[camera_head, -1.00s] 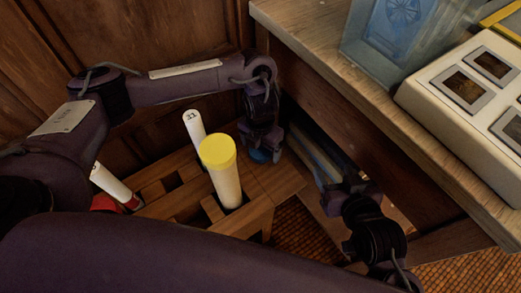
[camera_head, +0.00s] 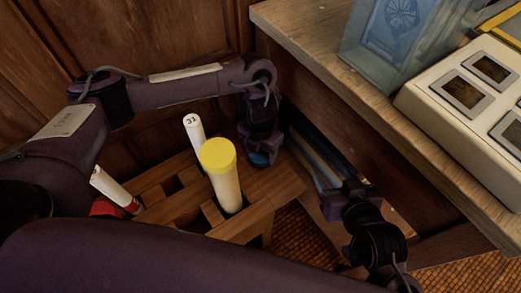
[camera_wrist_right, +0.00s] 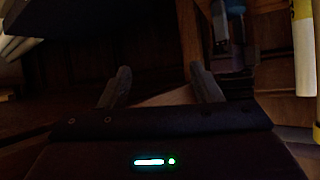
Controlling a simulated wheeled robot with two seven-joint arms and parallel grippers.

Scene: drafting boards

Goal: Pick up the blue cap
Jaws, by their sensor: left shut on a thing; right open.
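The blue cap (camera_head: 259,159) is at the right end of the wooden rack's top, beneath my left gripper (camera_head: 262,150). The left gripper points down and is shut on the cap, with only part of the blue showing below the jaws. I cannot tell whether the cap touches the rack. My right gripper (camera_head: 335,200) is low at the right of the rack, in front of the bench. In the right wrist view its two fingers (camera_wrist_right: 158,88) are apart with nothing between them.
The wooden rack (camera_head: 262,190) holds a tube with a yellow cap (camera_head: 218,155), a white tube (camera_head: 193,130) and a white tube with a red end (camera_head: 113,187). The bench (camera_head: 400,130) on the right carries a blue translucent box (camera_head: 400,35) and a pale panel (camera_head: 450,110).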

